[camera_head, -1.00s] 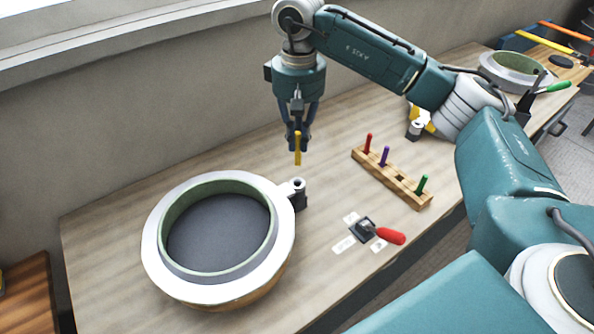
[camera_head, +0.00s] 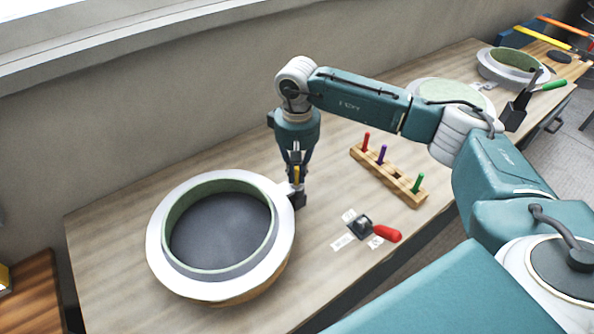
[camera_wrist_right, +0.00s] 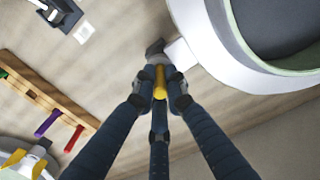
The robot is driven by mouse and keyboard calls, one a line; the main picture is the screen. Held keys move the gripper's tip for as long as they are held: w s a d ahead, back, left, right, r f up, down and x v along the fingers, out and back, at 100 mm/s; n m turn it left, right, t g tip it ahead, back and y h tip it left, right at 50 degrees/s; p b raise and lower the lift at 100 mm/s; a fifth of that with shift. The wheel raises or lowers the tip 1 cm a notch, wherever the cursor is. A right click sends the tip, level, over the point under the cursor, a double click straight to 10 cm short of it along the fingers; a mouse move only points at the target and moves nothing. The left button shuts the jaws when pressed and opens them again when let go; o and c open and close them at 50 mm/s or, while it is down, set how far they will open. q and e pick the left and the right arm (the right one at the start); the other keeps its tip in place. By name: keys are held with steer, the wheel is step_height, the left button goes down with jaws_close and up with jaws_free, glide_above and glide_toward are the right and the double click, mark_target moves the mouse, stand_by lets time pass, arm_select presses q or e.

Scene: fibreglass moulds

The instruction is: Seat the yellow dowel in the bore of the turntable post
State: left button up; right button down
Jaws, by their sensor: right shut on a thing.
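The yellow dowel (camera_head: 296,174) is held upright in my right gripper (camera_head: 297,180), which is shut on it. The dowel also shows between the fingers in the right wrist view (camera_wrist_right: 160,82). The turntable post (camera_head: 299,200) is a dark block at the right side of the round mould. The gripper is directly over the post and very close to it. The post's bore is hidden by the gripper and dowel, so I cannot tell whether the dowel's lower end is in it. In the right wrist view part of the post (camera_wrist_right: 155,48) shows beyond the dowel. My left gripper is not in view.
The round white-rimmed mould (camera_head: 160,250) stands left of the post. A wooden rack (camera_head: 392,180) with red, purple and green pegs lies to the right. A red-handled tool (camera_head: 385,233) lies in front. Free bench lies between post and rack.

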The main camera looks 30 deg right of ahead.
steer(key=shift+f, duration=0.15)
steer(key=c, duration=1.8)
jaws_free()
steer(key=shift+r, duration=0.4)
step_height(320, 180, up, 12)
steer(key=b, duration=0.3)
steer(key=shift+f, duration=0.2)
